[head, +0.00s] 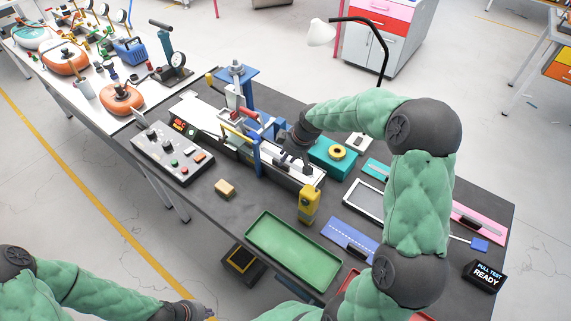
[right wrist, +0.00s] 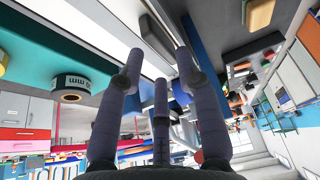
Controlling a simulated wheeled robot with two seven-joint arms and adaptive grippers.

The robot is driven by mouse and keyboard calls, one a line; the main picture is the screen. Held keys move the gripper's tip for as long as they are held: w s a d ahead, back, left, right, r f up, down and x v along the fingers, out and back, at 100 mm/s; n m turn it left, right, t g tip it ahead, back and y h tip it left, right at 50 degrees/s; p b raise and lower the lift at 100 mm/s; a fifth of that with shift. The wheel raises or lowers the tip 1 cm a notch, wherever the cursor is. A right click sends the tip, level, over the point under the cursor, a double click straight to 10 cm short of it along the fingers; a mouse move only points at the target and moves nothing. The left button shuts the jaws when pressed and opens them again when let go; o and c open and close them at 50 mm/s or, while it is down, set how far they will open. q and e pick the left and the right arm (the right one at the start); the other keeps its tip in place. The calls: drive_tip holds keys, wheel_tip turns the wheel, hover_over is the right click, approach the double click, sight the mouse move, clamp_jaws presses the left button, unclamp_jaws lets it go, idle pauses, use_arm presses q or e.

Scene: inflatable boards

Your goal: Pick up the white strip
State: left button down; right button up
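A long white strip (head: 306,172) lies along the bed of the clamp machine on the dark bench. In the right wrist view the white strip (right wrist: 105,28) runs diagonally past my fingertips. My right gripper (head: 290,158) is over the strip beside the blue clamp frame (head: 257,152), and its arm hides part of the bench. In the right wrist view its fingers (right wrist: 160,58) are spread, with nothing seen between them. Whether they touch the strip cannot be told. My left gripper (head: 190,309) is low at the bottom edge, away from the strip; its fingers are not clear.
A control box (head: 172,155), a tan block (head: 225,188), a yellow device (head: 308,204) and a green tray (head: 295,252) stand in front of the machine. Bare bench shows left of the tray.

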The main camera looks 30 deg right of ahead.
drive_tip(key=b+x, duration=0.1)
drive_tip(key=x, duration=0.3)
drive_tip(key=shift+w, duration=0.2)
clamp_jaws()
drive_tip(key=shift+s+r, duration=0.1)
